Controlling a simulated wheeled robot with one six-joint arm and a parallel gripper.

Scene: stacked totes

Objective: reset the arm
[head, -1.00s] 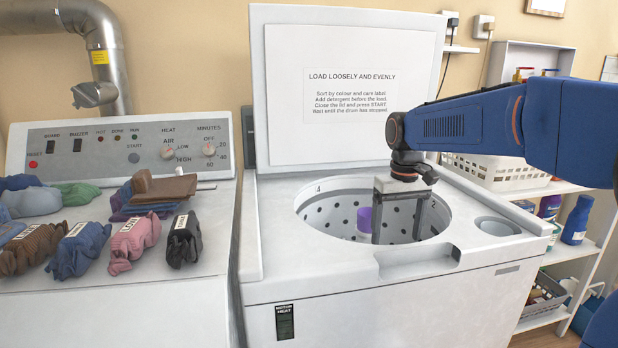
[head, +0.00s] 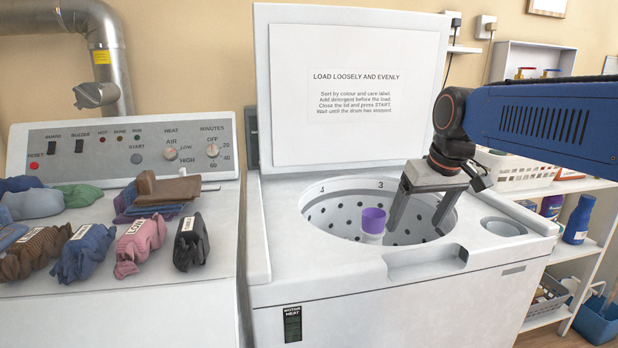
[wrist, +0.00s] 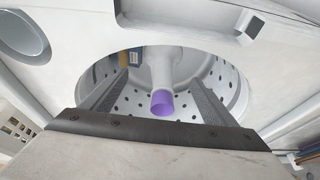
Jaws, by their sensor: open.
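My gripper (head: 418,222) is open over the right side of the washer's round drum opening, its fingers pointing down into it. Nothing is held between the fingers. In the wrist view my gripper's two fingers (wrist: 155,95) stand apart on either side of the drum's central post. The post (head: 373,226) is white with a purple cap and rises from the perforated drum (head: 340,210). In the wrist view the purple cap (wrist: 162,103) shows between the fingers. A blue and tan item (wrist: 130,62) lies in the drum, partly hidden.
The washer's raised lid (head: 300,130) stands behind the opening. Several cloth bundles (head: 90,245) lie on the dryer top (head: 130,285) at left. A shelf with a white basket (head: 520,172) and a blue bottle (head: 578,220) stands at right.

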